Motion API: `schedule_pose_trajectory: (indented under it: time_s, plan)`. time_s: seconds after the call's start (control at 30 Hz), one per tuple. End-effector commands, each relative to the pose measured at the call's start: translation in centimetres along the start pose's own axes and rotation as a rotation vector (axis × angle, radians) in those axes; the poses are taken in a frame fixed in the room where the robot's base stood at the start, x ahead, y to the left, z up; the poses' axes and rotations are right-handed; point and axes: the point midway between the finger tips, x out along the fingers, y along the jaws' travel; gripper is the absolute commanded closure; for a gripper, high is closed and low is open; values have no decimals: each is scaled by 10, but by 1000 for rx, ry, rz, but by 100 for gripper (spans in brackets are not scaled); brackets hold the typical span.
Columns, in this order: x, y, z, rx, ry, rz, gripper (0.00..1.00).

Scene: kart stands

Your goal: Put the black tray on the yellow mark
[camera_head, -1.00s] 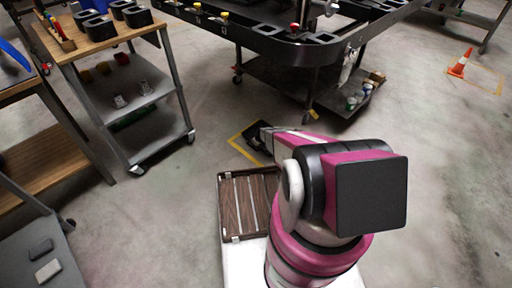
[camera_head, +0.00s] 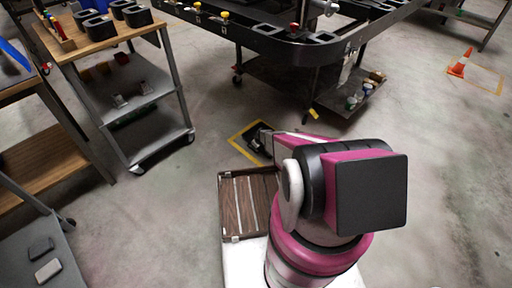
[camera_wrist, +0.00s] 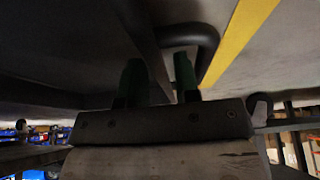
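The yellow mark (camera_head: 233,141) is a square outline on the floor between the cart and the large black table. A small dark shape that looks like the black tray (camera_head: 255,144) lies at or just above the mark, partly hidden by my arm. In the wrist view the black tray (camera_wrist: 60,45) fills the upper left, with a curved black handle (camera_wrist: 205,40) beside a yellow strip. The green fingertips of my gripper (camera_wrist: 160,82) stand apart, with a dark edge between them. I cannot tell whether they press on it, or whether the tray touches the floor.
A wheeled cart (camera_head: 150,98) with black holders on top stands at left. The large black table (camera_head: 290,45) is behind the mark, with a low shelf (camera_head: 350,98). An orange cone (camera_head: 460,63) stands far right.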

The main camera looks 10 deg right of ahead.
Motion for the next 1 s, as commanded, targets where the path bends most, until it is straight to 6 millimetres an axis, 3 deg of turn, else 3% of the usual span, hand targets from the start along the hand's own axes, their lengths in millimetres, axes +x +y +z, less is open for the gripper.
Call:
schedule_pose_trajectory:
  time_s: [0.27, 0.6, 0.83, 0.93, 1.0]
  plan:
    - [-28, -1, 0, 0, 1, 1, 70]
    - [-95, -1, 0, 0, 1, 1, 70]
    - [-127, -3, -1, 4, -2, -2, 70]
    - [-160, -13, -6, 27, -15, -10, 70]
    - [-200, -27, -11, 62, -35, -20, 70]
